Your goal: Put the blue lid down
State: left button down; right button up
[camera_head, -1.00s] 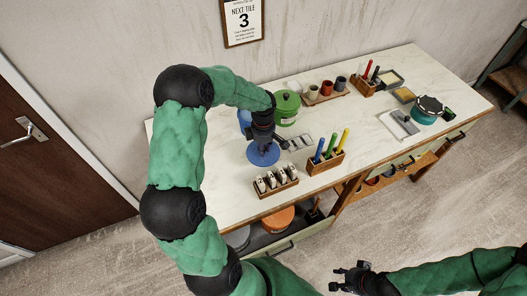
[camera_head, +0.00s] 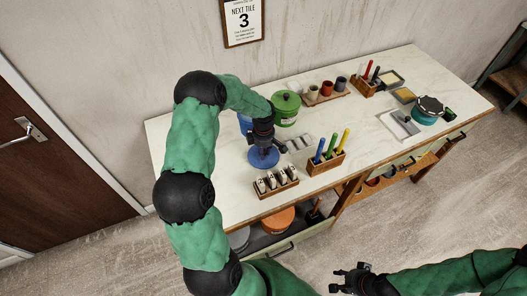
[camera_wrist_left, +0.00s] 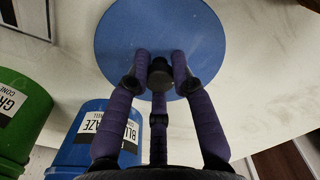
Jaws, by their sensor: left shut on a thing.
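The blue lid (camera_head: 262,158) is a flat round disc with a dark knob, seen near the left part of the worktop in the head view. It fills the upper middle of the left wrist view (camera_wrist_left: 160,30). My left gripper (camera_head: 264,146) is above the lid, with its fingers shut on the knob. The lid looks level and at or just above the worktop; I cannot tell if it touches. The blue glaze bucket (camera_wrist_left: 98,138) stands behind it, mostly hidden by my arm in the head view. My right gripper (camera_head: 350,278) is at the bottom, away from the table, its fingers apart and empty.
A green lidded bucket (camera_head: 286,108) stands beside the blue one. A wooden rack of white-topped tools (camera_head: 277,182) and a block with coloured handles (camera_head: 326,160) sit close in front and right of the lid. Clear worktop lies to the left.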

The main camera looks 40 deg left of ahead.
pick_arm(q)
jog(key=shift+f, duration=0.15)
jog(key=c, duration=1.1)
grip_release()
jog(key=shift+o, duration=0.2)
jog(key=shift+r, duration=0.25)
notch_tip(320, 180, up, 12)
jog(key=p, duration=0.1)
